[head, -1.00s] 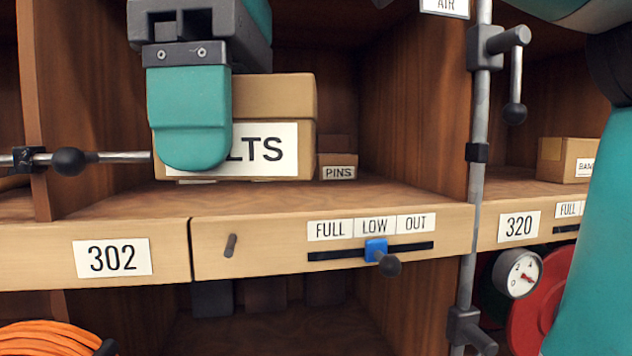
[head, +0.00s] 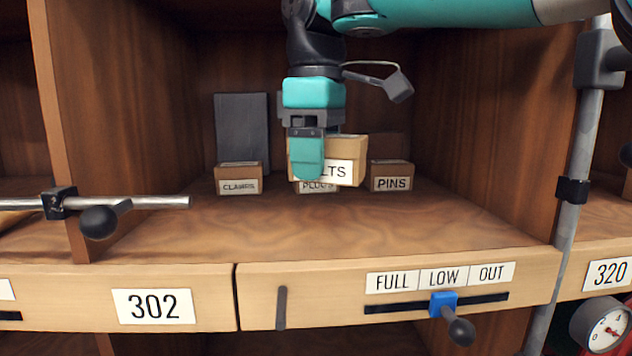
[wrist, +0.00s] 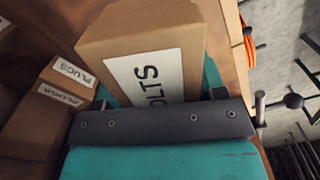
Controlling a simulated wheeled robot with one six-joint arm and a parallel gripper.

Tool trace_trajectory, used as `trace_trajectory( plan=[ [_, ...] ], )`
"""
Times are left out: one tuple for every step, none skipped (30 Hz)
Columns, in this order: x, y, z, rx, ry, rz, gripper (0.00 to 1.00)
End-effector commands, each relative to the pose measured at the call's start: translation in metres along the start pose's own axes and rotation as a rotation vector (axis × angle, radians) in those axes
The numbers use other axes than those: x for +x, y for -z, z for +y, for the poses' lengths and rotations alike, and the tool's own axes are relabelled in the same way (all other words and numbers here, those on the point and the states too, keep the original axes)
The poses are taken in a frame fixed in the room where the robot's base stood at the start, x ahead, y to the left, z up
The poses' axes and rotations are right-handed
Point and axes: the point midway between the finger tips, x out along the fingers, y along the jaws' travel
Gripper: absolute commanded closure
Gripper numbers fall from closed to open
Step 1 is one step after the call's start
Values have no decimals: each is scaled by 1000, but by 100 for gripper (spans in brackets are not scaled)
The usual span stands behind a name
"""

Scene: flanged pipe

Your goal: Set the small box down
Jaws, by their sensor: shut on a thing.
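The small cardboard box (head: 345,162) has a white label ending in "LTS"; its first letters are hidden by a finger. My gripper (head: 308,165) is shut on it, with one teal finger across its front left. The box appears held above the shelf (head: 330,228), overlapping the top of a box labelled PLUGS (head: 318,187). In the wrist view the held box (wrist: 140,42) lies between my fingers, with its label reading "OLTS" sideways. The far finger is mostly hidden by the box.
A CLAMPS box (head: 238,179) stands left and a PINS box (head: 391,176) right. A dark panel (head: 241,128) stands behind. The front of the shelf is clear. A rod with a black knob (head: 100,220) sticks out at left; a grey pipe (head: 565,190) stands at right.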

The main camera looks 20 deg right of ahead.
Motion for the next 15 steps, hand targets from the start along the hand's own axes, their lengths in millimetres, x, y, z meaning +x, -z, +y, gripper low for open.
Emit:
trace_trajectory(
  plan=[
    [-2, 4, 10, 4, 1, -2, 69],
    [-2, 6, 16, 4, 0, -1, 69],
    [14, 6, 15, 1, 0, 0, 69],
    [20, 6, 14, 0, 0, 0, 69],
    [24, 6, 14, -1, -1, 1, 69],
    [27, 6, 14, 0, -1, 1, 69],
    [30, 6, 14, 0, -1, 2, 69],
    [32, 6, 14, -1, -1, 2, 69],
    [33, 6, 14, -1, -1, 2, 69],
    [33, 6, 14, -1, -1, 2, 69],
    [34, 6, 13, -1, -1, 2, 69],
    [35, 6, 13, -1, -1, 2, 69],
    [37, 6, 13, -1, -1, 1, 69],
    [39, 6, 13, -1, -1, 1, 69],
    [44, 6, 13, 0, -1, 1, 69]
  ],
)
